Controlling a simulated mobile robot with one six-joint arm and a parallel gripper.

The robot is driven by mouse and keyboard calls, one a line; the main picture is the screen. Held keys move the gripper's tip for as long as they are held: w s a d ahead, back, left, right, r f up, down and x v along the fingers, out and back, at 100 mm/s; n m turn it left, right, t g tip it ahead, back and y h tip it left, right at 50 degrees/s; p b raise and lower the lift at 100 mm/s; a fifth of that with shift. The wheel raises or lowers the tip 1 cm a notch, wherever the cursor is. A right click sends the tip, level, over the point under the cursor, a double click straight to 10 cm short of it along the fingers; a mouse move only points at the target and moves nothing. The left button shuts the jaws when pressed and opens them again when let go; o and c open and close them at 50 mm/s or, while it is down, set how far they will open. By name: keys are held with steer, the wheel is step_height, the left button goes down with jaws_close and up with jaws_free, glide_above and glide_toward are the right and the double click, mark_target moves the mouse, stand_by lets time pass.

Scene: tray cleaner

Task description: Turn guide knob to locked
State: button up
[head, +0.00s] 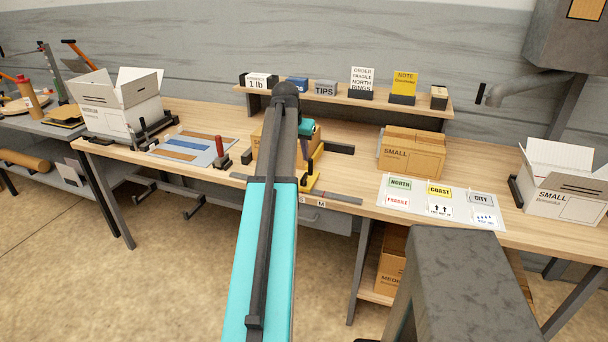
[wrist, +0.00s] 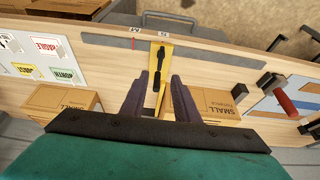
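The yellow guide (wrist: 166,52) stands across the grey rail at the table's front edge, by the label "S" (wrist: 163,34). It also shows in the head view (head: 312,182). A black elongated guide knob (wrist: 158,64) sits on it, roughly in line with the guide. My gripper (wrist: 158,80) is open, its two dark fingers apart on either side of the guide, with the knob between and just beyond the tips. I cannot tell whether they touch it. In the head view my arm partly hides my gripper (head: 304,152).
The grey rail (head: 342,197) runs along the front edge, with an "M" label (wrist: 135,30) beside "S". A small carton (head: 263,140) lies behind my arm. Another small carton (head: 412,155) and a label sheet (head: 437,218) are to the right. A red-handled tool (head: 221,149) stands left.

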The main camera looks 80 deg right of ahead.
mark_target(304, 176)
steer(key=shift+p+x, duration=1.45)
steer(key=shift+x, duration=5.15)
steer(key=shift+a, duration=0.1)
steer(key=shift+c, duration=0.3)
jaws_close()
steer(key=shift+s, duration=0.15)
